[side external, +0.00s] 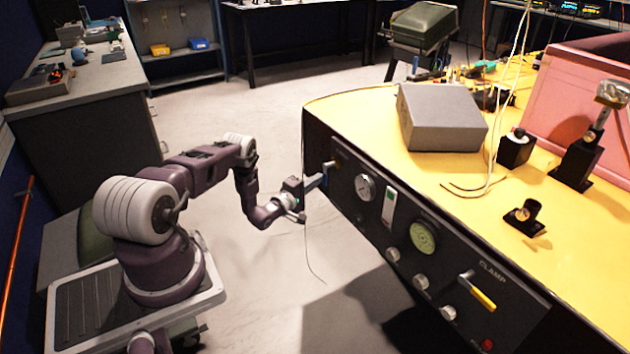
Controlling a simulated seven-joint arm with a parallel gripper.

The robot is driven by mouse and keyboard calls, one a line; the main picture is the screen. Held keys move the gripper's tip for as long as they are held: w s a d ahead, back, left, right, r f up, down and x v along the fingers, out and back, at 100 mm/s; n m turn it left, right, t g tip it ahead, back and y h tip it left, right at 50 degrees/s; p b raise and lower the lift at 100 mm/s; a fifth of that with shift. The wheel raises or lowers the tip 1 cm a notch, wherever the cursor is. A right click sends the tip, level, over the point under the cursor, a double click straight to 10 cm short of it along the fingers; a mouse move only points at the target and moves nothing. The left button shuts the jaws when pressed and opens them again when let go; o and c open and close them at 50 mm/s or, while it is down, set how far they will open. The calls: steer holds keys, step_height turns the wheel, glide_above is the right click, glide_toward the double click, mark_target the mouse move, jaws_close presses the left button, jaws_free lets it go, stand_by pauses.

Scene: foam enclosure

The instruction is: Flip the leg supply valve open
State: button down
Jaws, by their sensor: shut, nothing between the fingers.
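A dark control panel (405,250) forms the front side of the yellow-topped table. My gripper (320,181) is at the panel's left end, its fingers pointing at the panel face, and it is shut with nothing seen between the fingers. No label reading leg supply is legible, and any valve there is largely hidden by my gripper. I cannot tell whether the fingers touch the panel. A lever with a yellow handle (483,298) sits at the panel's right, under the word CLAMP.
The panel also bears a white gauge (365,187), a green round gauge (423,237), several knobs and a red button (487,345). A grey box (440,116) and black fixtures stand on the yellow tabletop (370,115). Thin cables hang nearby.

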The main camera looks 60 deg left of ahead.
mark_target(326, 184)
steer(key=shift+d+n, duration=0.15)
steer(key=shift+n, duration=0.25)
steer(key=d+n, duration=0.1)
steer(key=n, duration=0.1)
steer(key=d+n+g+h, duration=0.1)
steer(key=n, duration=0.1)
steer(key=shift+d, duration=0.25)
steer(key=d+r+n, duration=0.1)
steer(key=d, duration=0.1)
steer(key=shift+d+r+n+g+h, duration=0.3)
steer(key=shift+r+n+g+h, duration=0.05)
steer(key=shift+n+g+h, duration=0.05)
steer(key=n, duration=0.1)
steer(key=r+n+h, duration=0.1)
steer(key=n, duration=0.1)
steer(key=shift+d+g, duration=0.3)
steer(key=shift+d, duration=0.1)
steer(key=shift+d+r+h, duration=0.25)
steer(key=shift+r+h, duration=0.15)
steer(key=shift+r, duration=0.15)
steer(key=shift+w+d+r, duration=0.15)
steer(key=shift+r, duration=0.15)
